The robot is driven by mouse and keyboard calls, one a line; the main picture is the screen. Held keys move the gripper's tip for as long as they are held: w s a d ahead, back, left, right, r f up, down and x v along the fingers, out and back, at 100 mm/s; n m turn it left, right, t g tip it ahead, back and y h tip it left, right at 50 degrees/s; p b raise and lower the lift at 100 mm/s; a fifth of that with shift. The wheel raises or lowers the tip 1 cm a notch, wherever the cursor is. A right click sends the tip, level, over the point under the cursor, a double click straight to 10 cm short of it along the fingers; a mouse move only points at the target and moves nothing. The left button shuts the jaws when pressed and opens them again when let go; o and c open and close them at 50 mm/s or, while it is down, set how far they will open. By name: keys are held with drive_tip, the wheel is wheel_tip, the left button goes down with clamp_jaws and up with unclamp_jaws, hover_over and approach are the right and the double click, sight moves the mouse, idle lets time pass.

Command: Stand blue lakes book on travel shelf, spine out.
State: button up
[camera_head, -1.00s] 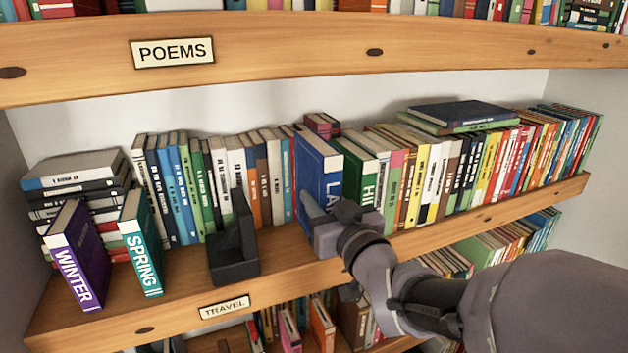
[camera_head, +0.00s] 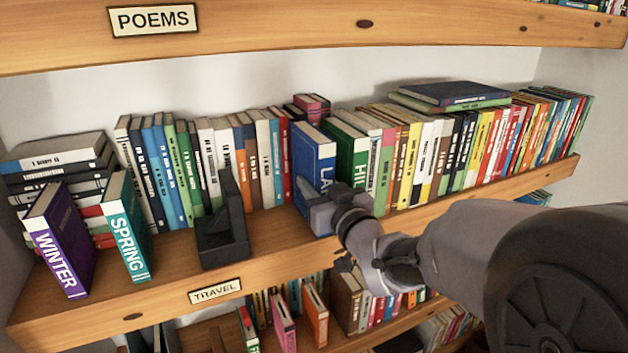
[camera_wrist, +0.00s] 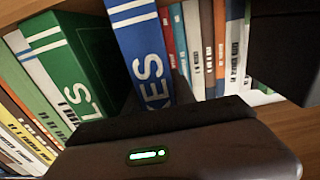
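The blue lakes book (camera_head: 314,152) stands upright on the travel shelf (camera_head: 270,243), left of the green hills book (camera_head: 352,154). Its lettered spine faces out; the lower part is hidden by my gripper (camera_head: 322,198). My gripper is at the lower spine, one finger along the book's left side. The wrist view shows the blue spine (camera_wrist: 143,45) ending behind the dark gripper body (camera_wrist: 170,135); the fingertips are not clear there, so I cannot tell whether they press on the book. The TRAVEL label (camera_head: 215,291) is on the shelf edge.
A black bookend (camera_head: 223,243) stands left of the blue book, with bare shelf between. Purple winter (camera_head: 62,240) and teal spring (camera_head: 127,235) books stand farther left. A row of books runs behind. The POEMS shelf (camera_head: 270,30) is above.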

drive_tip(key=o, duration=0.3)
drive_tip(key=shift+o, duration=0.2)
drive_tip(key=shift+r, duration=0.15)
drive_tip(key=shift+s+d+r+p, duration=0.1)
drive_tip(key=shift+s+p, duration=0.15)
drive_tip(key=shift+p, duration=0.1)
drive_tip(key=b+v, duration=0.1)
drive_tip(key=v, duration=1)
drive_tip(key=s+d+f+m+g+h, duration=0.2)
drive_tip(key=s+d+m+h, duration=0.1)
drive_tip(key=d+m+h, duration=0.3)
drive_tip(key=s+a+f+m+g, duration=0.1)
drive_tip(key=s+f+g, duration=0.2)
drive_tip(key=s, duration=0.3)
drive_tip(key=s+f+m+g, duration=0.1)
drive_tip(key=s+f+g, duration=0.1)
drive_tip(key=s, duration=0.5)
drive_tip(key=s+a+f+m+g+y, duration=0.1)
drive_tip(key=s+f+g, duration=0.2)
drive_tip(key=s, duration=0.3)
drive_tip(key=shift+s+a+f+g, duration=0.25)
drive_tip(key=shift+a+f+g, duration=0.05)
drive_tip(key=shift+g, duration=0.1)
